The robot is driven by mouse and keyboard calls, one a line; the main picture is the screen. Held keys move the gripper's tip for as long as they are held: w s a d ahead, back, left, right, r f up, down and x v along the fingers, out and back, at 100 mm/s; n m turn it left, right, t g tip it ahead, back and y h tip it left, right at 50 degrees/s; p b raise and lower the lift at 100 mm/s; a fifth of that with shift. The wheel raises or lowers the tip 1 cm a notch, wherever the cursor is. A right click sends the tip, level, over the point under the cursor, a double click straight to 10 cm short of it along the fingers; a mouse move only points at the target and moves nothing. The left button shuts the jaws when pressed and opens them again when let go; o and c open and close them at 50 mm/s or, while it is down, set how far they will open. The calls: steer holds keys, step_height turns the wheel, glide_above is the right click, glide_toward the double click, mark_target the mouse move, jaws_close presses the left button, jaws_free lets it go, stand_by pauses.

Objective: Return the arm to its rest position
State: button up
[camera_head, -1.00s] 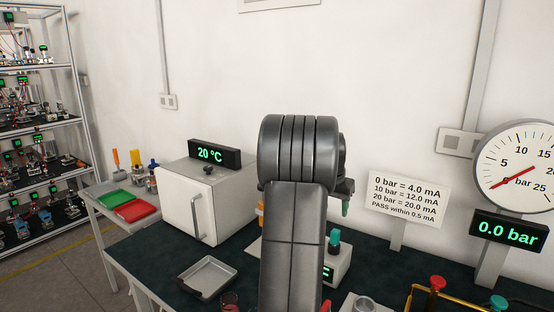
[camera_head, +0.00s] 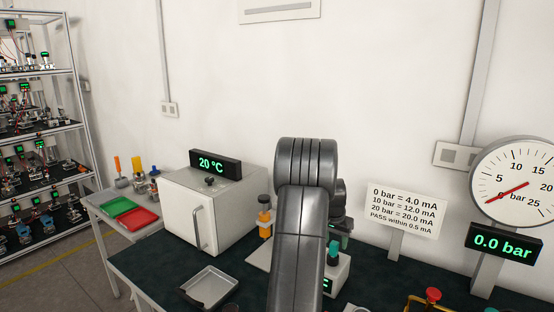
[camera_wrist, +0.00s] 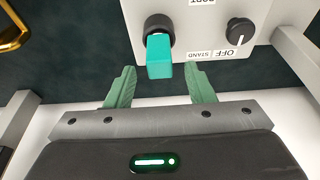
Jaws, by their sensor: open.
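My arm rises in the middle of the head view, with its dark grey links in front of the bench. My gripper (camera_wrist: 160,88) shows in the wrist view with its two green fingers apart and nothing between them. Just beyond the fingertips is a teal-handled knob or plug (camera_wrist: 159,56) on a light panel box (camera_wrist: 200,25); the fingers look clear of it. In the head view most of my gripper is hidden behind the arm. The teal part (camera_head: 333,250) shows there just right of the arm.
A white oven (camera_head: 205,215) with a 20 °C display stands left of the arm. A metal tray (camera_head: 209,286) lies in front of it. A sign (camera_head: 405,211) and a pressure gauge (camera_head: 520,182) stand at right. Red and green trays (camera_head: 138,218) are on the left side table.

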step_height(320, 180, up, 5)
steer(key=p, duration=0.3)
steer(key=shift+w+r, duration=0.1)
steer(key=shift+r, duration=0.05)
